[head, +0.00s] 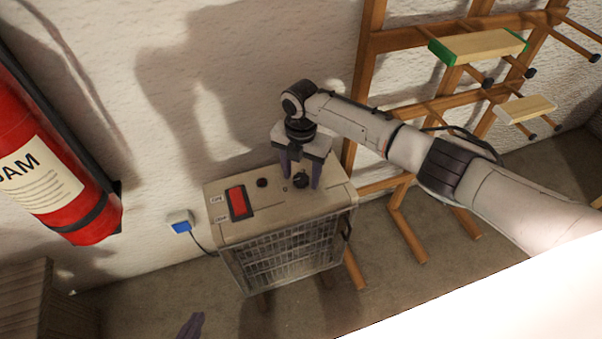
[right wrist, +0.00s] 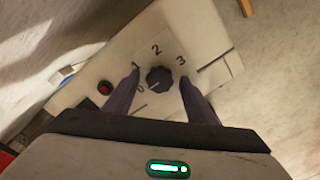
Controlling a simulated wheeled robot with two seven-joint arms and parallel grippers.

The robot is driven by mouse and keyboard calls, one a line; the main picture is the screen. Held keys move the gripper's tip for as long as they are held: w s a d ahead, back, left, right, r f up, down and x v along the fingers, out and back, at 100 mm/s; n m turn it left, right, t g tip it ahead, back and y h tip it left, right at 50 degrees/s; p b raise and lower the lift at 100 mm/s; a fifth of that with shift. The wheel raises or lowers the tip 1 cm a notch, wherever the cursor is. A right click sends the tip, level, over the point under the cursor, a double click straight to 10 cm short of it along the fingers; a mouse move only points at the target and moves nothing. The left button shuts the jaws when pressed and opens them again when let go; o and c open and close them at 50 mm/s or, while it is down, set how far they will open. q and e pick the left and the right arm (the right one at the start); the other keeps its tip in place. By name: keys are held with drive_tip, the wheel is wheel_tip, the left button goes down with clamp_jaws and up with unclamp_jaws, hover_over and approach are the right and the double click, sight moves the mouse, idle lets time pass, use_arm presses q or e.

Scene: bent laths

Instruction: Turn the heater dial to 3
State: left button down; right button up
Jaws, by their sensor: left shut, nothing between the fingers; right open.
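The heater (head: 230,230) is a beige box with a wire grille front, standing on the floor by the wall. Its black dial (head: 301,180) is on the top panel. In the right wrist view the dial (right wrist: 160,79) has 0, 1, 2 and 3 printed around it, and its pale mark seems to point toward 0. My right gripper (head: 300,178) is open above the heater, with one finger on each side of the dial; I cannot tell whether they touch it. My left gripper (head: 190,326) shows only its shut fingertips at the bottom edge of the head view.
A red rocker switch (head: 238,202) and a small dark red button (head: 262,182) sit beside the dial. A red fire extinguisher (head: 50,165) hangs at the left. A wooden rack (head: 365,90) stands at the right. A blue-and-white plug (head: 181,222) is on the wall.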

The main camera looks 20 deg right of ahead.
drive_tip(key=c, duration=1)
drive_tip(key=shift+c, duration=0.2)
